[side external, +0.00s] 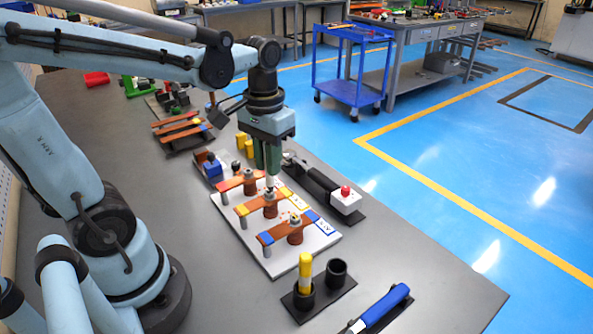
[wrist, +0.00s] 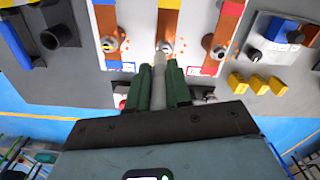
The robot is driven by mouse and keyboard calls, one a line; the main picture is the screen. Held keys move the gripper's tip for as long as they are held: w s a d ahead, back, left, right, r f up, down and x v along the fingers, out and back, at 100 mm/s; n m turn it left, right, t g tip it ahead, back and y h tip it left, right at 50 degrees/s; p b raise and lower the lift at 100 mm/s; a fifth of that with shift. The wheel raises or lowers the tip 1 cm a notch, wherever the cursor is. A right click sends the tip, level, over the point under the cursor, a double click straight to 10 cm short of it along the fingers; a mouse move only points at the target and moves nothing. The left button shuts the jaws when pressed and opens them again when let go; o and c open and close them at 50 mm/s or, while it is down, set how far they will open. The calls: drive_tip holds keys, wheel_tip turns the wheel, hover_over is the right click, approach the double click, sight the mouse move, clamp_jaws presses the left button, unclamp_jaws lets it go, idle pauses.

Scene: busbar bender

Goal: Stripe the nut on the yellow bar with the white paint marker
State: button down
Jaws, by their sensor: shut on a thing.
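My gripper (side external: 268,157) is shut on the white paint marker (wrist: 158,75), which points tip-down between its green fingers; in the wrist view the fingers (wrist: 157,90) close around its body. The yellow bar (side external: 242,209) is the middle of three copper bars on a pale board, with a yellow end. Its nut (side external: 269,196) sits on a stud, directly below the marker; in the wrist view the nut (wrist: 165,47) shows just beyond the tip. I cannot tell whether tip and nut touch. No white stripe can be made out on the nut.
The red bar (side external: 231,185) and blue bar (side external: 266,238) flank the yellow one closely, each with its own nut. A yellow marker (side external: 305,268) stands in a black holder beside an empty cup (side external: 336,270). A lever tool with a red knob (side external: 346,191) lies right of the board.

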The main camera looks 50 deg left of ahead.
drive_tip(key=shift+d, duration=0.1)
idle(0.3)
drive_tip(key=shift+r, duration=3)
